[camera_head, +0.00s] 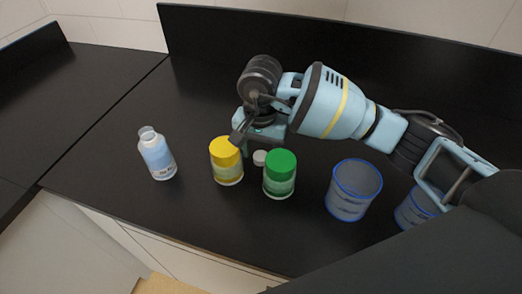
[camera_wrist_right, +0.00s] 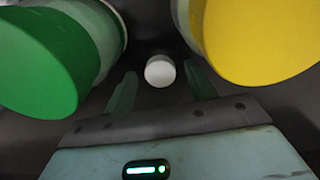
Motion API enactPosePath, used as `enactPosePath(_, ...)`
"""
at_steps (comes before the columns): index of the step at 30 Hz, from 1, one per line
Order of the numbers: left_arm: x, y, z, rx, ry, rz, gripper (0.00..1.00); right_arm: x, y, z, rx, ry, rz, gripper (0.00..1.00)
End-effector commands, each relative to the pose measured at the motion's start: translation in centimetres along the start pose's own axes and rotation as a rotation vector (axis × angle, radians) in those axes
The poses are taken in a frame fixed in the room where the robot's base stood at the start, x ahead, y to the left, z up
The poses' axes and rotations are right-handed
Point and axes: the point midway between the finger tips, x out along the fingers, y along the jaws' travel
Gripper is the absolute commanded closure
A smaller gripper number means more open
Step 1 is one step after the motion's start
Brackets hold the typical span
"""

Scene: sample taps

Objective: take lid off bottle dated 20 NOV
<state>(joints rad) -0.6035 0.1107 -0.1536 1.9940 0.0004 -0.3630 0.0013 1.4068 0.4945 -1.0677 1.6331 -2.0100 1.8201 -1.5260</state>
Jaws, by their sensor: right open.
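A white bottle with a blue label (camera_head: 157,155) stands upright at the left of the counter; its date is too small to read. Its pale neck shows at the top, with no clear separate lid on it. A small whitish round cap-like piece (camera_head: 260,157) sits on the counter between the two jars. In the right wrist view this white piece (camera_wrist_right: 160,71) appears between and beyond the fingertips, untouched. My right gripper (camera_head: 244,147) is open and empty, pointing down behind the jars; its fingers also show in the wrist view (camera_wrist_right: 162,88). My left gripper is not in view.
A yellow-lidded jar (camera_head: 227,172) and a green-lidded jar (camera_head: 280,185) stand close on either side of the white piece. Two blue-rimmed cups (camera_head: 350,205) stand to the right, one partly hidden by my arm. The black counter (camera_head: 110,140) is clear around the bottle.

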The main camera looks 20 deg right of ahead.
Motion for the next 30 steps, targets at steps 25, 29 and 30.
enactPosePath(25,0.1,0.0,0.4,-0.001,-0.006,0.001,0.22,-11.7,0.0,0.0,0.000,0.000,0.000,0.44)
enactPosePath(29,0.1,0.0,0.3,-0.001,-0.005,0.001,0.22,-11.7,0.0,0.0,0.000,0.000,0.000,0.44)
enactPosePath(30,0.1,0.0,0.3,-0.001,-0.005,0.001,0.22,-11.7,0.0,0.0,0.000,0.000,0.000,0.44)
